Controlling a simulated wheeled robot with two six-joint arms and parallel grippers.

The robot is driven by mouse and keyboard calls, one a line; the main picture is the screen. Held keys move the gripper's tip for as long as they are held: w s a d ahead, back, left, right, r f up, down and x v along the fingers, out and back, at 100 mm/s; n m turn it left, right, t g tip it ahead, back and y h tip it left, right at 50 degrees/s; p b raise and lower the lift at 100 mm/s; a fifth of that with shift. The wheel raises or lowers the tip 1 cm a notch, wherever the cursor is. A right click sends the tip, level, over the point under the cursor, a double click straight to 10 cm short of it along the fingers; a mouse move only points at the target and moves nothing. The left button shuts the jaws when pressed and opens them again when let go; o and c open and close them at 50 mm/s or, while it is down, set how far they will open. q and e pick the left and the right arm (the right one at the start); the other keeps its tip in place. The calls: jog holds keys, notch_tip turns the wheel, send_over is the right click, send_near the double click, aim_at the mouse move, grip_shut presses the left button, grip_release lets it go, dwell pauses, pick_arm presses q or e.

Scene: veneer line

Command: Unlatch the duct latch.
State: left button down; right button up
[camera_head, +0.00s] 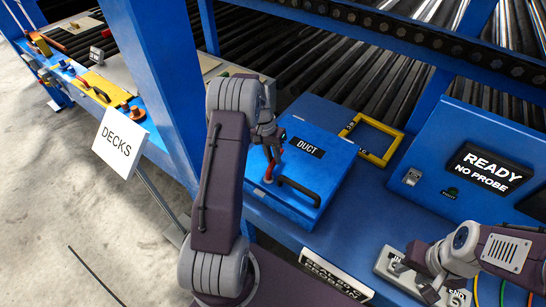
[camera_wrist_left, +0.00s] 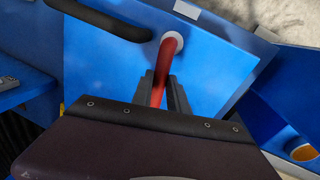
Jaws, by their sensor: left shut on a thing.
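The blue duct box (camera_head: 318,190) has a lid labelled DUCT and a black bar handle (camera_head: 299,191). The red duct latch (camera_head: 270,170) is at the lid's left front side, partly hidden by my gripper. My left gripper (camera_head: 269,146) is shut on the latch. In the left wrist view the red latch (camera_wrist_left: 168,58) bends from a white round collar (camera_wrist_left: 176,40) and runs between the fingers (camera_wrist_left: 165,92). My right gripper (camera_head: 416,281) is at the lower right, apart from the duct box, and its fingers look spread.
A yellow frame (camera_head: 371,141) lies right of the duct box. A blue cabinet (camera_head: 449,170) with a READY, NO PROBE display stands further right. A pale button panel (camera_head: 391,262) lies by my right gripper. A blue post (camera_head: 160,90) and DECKS sign (camera_head: 120,142) are left.

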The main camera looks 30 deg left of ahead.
pick_arm(q)
jog(key=c, duration=1.3)
grip_release()
jog(key=shift+w, duration=0.1)
notch_tip(320, 180, up, 9)
jog(key=a+b, duration=0.1)
jog(key=b, duration=0.1)
jog(key=shift+a, duration=0.35)
